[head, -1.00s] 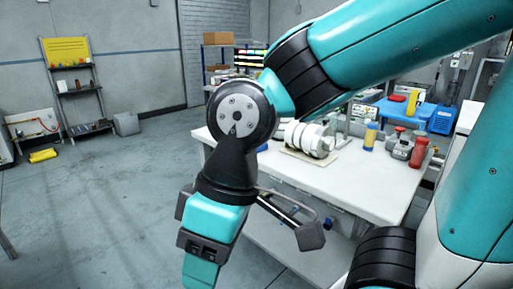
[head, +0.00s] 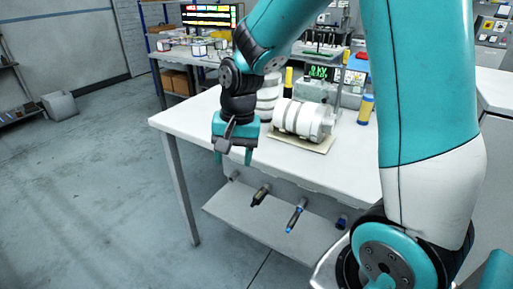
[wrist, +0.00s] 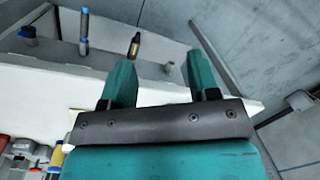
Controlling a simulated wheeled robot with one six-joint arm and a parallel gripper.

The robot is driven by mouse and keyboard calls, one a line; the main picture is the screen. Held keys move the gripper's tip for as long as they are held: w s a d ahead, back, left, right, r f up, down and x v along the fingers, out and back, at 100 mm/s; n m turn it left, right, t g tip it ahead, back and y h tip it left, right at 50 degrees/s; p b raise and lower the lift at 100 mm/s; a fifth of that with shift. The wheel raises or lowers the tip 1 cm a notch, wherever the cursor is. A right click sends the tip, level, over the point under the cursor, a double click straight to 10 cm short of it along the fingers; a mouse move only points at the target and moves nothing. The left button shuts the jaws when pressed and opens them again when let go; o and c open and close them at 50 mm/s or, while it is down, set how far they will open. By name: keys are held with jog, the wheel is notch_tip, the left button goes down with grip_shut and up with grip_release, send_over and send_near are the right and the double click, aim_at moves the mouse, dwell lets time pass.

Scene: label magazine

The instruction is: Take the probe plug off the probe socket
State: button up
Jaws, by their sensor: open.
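Several plug-like pieces stick out of a pale panel under the bench's front edge. One is dark with a yellowish band (head: 261,195); it also shows in the wrist view (wrist: 134,45). One is grey and blue (head: 296,215), also in the wrist view (wrist: 84,30). A short blue piece (head: 341,222) and a bare grey stub (head: 234,175) sit at the row's ends. I cannot tell which is the probe plug or its socket. My gripper (head: 234,156) is open and empty, pointing down near the bench's front left edge. Its two teal fingers (wrist: 160,57) are apart, touching no plug.
The white bench (head: 185,118) carries white ribbed cylinders (head: 300,118) on a board, a yellow-and-blue bottle (head: 366,108) and a unit with a green display (head: 320,73). A grey box (head: 61,106) stands on the floor.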

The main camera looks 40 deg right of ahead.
aim_at(255, 200)
jog(key=w+d+f+m+h, duration=0.1)
jog(key=w+d+f+m, duration=0.3)
jog(key=d+f+m, duration=0.4)
jog(key=shift+n+g, duration=0.3)
jog(key=shift+n, duration=0.4)
jog(key=f, duration=0.4)
jog(key=d+f+p, duration=0.1)
jog(key=f, duration=0.9)
jog(key=shift+d+f, duration=0.15)
jog(key=shift+f, duration=0.1)
jog(key=shift+f+p, duration=0.3)
jog(key=shift+f, duration=0.25)
jog(key=c, duration=1)
jog(key=shift+s+a, duration=0.3)
jog(key=shift+a, duration=0.45)
jog(key=shift+s+a, duration=0.25)
jog(key=shift+a, duration=0.5)
jog(key=shift+s+a, duration=0.3)
jog(key=shift+a, duration=0.45)
